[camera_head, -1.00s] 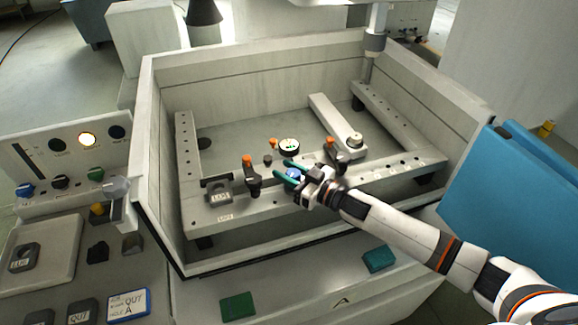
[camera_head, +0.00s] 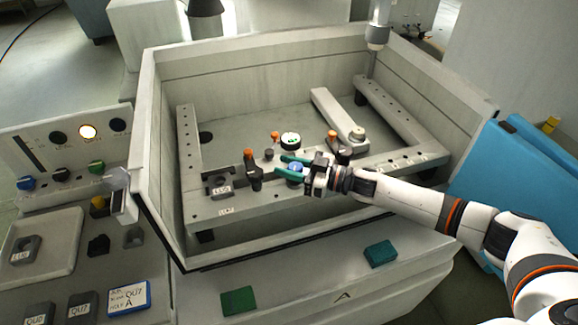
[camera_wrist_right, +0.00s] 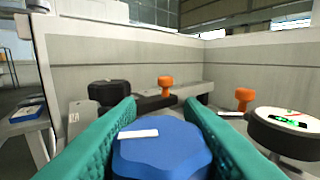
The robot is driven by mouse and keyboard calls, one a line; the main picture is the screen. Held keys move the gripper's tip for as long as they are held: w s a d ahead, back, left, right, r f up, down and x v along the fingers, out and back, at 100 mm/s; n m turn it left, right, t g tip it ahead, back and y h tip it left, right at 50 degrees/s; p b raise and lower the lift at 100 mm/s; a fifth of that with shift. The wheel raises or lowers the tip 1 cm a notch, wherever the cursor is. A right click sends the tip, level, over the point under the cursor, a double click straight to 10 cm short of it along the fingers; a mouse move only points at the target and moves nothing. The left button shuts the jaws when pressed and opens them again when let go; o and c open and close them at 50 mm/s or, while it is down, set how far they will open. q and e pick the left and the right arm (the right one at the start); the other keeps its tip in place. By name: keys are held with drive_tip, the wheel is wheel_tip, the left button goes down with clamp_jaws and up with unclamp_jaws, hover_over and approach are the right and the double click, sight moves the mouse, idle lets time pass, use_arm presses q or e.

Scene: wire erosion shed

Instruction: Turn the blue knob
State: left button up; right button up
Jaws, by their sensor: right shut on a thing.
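The blue knob (camera_head: 295,168) has a lobed rim and a white mark on its top. It sits at the front beam of the fixture inside the grey tank. My right gripper (camera_head: 286,167) reaches in from the right with its teal fingers on either side of the knob, shut on it. In the right wrist view the knob (camera_wrist_right: 162,150) fills the space between the two teal fingers, and its white mark lies crosswise, left of centre. What is under the knob is hidden. My left gripper is not in view.
The grey tank wall (camera_head: 150,130) surrounds the fixture. Orange-topped clamps (camera_head: 250,165) and a round dial (camera_head: 290,140) stand close to the gripper. A blue panel (camera_head: 520,185) stands at right.

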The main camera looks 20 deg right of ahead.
drive_tip(key=o, duration=1)
drive_tip(key=b+v, duration=0.3)
drive_tip(key=v, duration=0.9)
idle(0.7)
